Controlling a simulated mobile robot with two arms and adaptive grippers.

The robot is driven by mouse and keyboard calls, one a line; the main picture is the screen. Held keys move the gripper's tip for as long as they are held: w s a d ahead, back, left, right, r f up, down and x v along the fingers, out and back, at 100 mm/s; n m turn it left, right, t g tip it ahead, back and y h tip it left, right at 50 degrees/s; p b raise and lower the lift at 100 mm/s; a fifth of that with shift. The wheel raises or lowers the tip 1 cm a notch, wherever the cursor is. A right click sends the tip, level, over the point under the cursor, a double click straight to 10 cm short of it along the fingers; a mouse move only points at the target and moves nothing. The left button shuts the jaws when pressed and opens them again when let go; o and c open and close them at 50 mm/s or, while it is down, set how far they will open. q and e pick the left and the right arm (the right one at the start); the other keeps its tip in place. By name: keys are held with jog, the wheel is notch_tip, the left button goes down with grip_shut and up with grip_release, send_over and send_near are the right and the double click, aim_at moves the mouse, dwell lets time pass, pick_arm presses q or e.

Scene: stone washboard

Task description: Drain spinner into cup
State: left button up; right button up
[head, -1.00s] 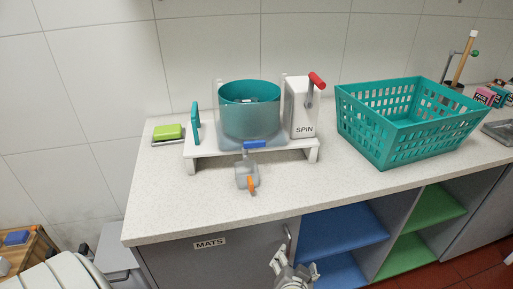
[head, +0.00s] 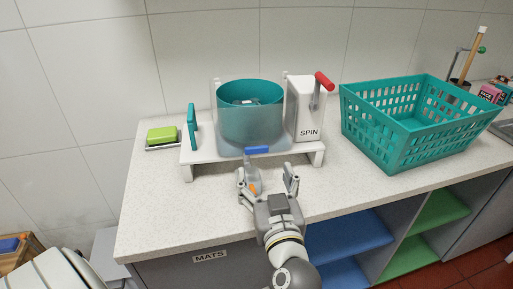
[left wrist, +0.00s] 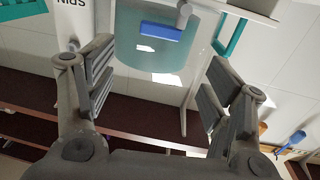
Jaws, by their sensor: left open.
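The spinner stands on a white bench on the counter. It has a clear tub (head: 252,132) with a teal basket (head: 252,94) inside, a blue tap piece (head: 256,150) low on its front and a white SPIN housing (head: 305,112) with a red-knobbed crank. The small clear cup (head: 252,176) with an orange part is on the counter in front, partly hidden by a finger. My left gripper (head: 267,181) is open over the counter's front, its left finger overlapping the cup. In the left wrist view, the tub (left wrist: 150,50) shows between the spread fingers; I cannot make out the cup there.
A teal slotted basket (head: 412,120) stands on the right of the counter. A green sponge (head: 161,134) lies on the left and a teal flat piece (head: 192,128) stands at the bench's left end. The counter (head: 155,215) is clear at front left.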

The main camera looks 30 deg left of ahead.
aim_at(257, 148)
pick_arm(q)
jog(key=p+x, duration=0.2)
jog(key=x, duration=0.6)
jog(key=shift+w+a, duration=0.2)
jog(key=shift+w, duration=0.1)
jog(key=shift+w+a+p, duration=0.25)
jog(key=shift+w+p, duration=0.05)
jog(key=shift+a, duration=0.1)
pick_arm(e)
jog(key=r, duration=0.2)
jog(key=s+d+r, duration=0.1)
jog(key=shift+a, duration=0.2)
pick_arm(q)
jog(key=shift+c, duration=1)
jog(key=c, duration=0.8)
pick_arm(e)
jog(key=shift+a, duration=0.25)
